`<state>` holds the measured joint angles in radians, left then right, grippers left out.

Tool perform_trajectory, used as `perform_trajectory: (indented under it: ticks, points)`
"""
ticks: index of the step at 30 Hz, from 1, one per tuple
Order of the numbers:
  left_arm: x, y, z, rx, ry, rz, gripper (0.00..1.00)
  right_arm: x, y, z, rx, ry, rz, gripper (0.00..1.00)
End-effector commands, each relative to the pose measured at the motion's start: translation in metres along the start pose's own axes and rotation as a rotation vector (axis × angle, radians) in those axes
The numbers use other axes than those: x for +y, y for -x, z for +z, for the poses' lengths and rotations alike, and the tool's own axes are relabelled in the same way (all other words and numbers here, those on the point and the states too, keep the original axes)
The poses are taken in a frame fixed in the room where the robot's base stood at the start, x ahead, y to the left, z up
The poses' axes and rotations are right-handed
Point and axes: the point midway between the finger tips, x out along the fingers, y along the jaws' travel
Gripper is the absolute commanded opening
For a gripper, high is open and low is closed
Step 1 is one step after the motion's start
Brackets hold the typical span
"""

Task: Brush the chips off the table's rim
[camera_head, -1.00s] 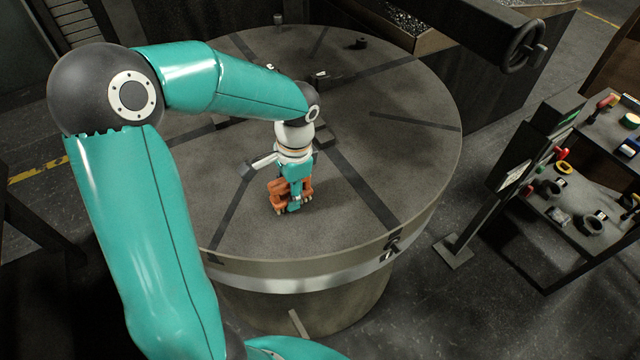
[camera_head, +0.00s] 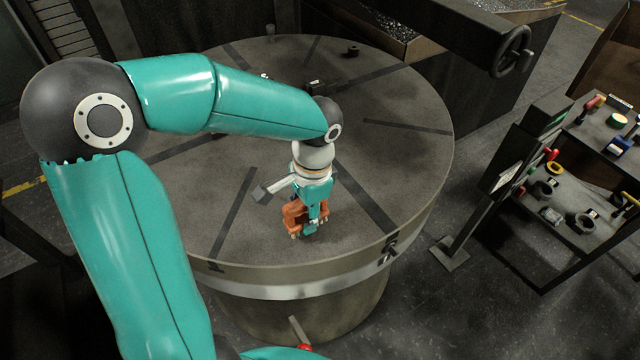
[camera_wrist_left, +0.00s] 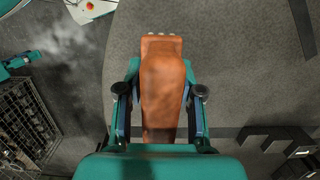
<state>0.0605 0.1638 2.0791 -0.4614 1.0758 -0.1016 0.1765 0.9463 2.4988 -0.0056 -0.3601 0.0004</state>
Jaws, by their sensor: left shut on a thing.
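The round grey table (camera_head: 400,170) has dark slots and a pale metal rim (camera_head: 300,285) along its near side. My left gripper (camera_head: 308,217) is low over the near part of the top, a short way in from the rim. It is shut on an orange-brown brush (camera_head: 293,216). In the left wrist view the brush (camera_wrist_left: 162,85) lies between the fingers (camera_wrist_left: 160,95), with pale tips at its far end. I cannot tell whether it touches the table. I cannot make out separate chips on the rim. My right gripper is not in view.
A bin of grey chips (camera_head: 390,22) stands behind the table. A dark beam with a handwheel (camera_head: 512,50) reaches in at the back right. A post (camera_head: 480,200) and a tool shelf (camera_head: 580,205) stand at the right. Small dark pieces lie on the table's far part.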

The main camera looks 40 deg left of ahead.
Motion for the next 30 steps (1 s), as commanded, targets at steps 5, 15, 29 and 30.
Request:
perform_trajectory:
  ticks: [5,15,29,30]
  points:
    - [0.0,0.021,0.003,0.0,0.0,0.0,0.04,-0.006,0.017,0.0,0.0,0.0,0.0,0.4]
    - [0.0,0.049,0.007,0.001,0.001,0.0,0.04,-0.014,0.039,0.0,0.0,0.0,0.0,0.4]
    - [0.0,0.052,0.007,0.001,-0.002,0.0,0.04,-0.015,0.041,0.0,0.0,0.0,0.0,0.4]
    - [0.0,0.052,0.007,0.001,-0.002,-0.001,0.04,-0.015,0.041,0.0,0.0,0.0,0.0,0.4]
